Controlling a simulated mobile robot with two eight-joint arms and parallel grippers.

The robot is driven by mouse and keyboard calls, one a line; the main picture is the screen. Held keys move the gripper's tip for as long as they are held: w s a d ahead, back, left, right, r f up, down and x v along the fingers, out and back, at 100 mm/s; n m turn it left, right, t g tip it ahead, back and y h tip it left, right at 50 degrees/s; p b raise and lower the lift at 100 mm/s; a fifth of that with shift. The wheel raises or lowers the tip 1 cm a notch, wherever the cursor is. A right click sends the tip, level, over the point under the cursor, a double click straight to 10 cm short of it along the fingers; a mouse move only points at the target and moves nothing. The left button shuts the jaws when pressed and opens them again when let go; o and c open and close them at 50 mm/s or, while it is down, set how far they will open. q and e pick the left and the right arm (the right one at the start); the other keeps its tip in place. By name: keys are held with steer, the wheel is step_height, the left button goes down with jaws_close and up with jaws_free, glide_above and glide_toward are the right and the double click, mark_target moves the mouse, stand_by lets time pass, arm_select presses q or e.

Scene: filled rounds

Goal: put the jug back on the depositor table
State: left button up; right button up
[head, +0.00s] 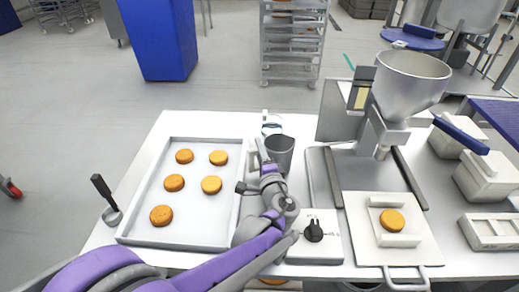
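The jug (281,152) is a grey metal cup, upright at the middle of the white table, right of the tray. My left arm, purple and grey, reaches in from the bottom left. My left gripper (262,158) is at the jug's left side and hides part of it. I cannot tell whether its fingers are around the jug's wall or only beside it. The depositor (412,78) is a steel hopper on a stand at the right of the table. My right gripper is not in view.
A tray (140,239) with several orange-brown rounds fills the table's left. A scoop with a black handle (103,187) is at its left edge. A control box with a black knob (313,231) stands at the front. One round (392,221) lies below the depositor. White bins (487,178) are at right.

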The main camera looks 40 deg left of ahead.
arm_select(q)
steer(key=shift+o, duration=0.8)
steer(key=shift+r, duration=0.25)
steer(key=p+v, duration=0.1)
steer(key=v, duration=1.1)
steer(key=shift+f, duration=0.1)
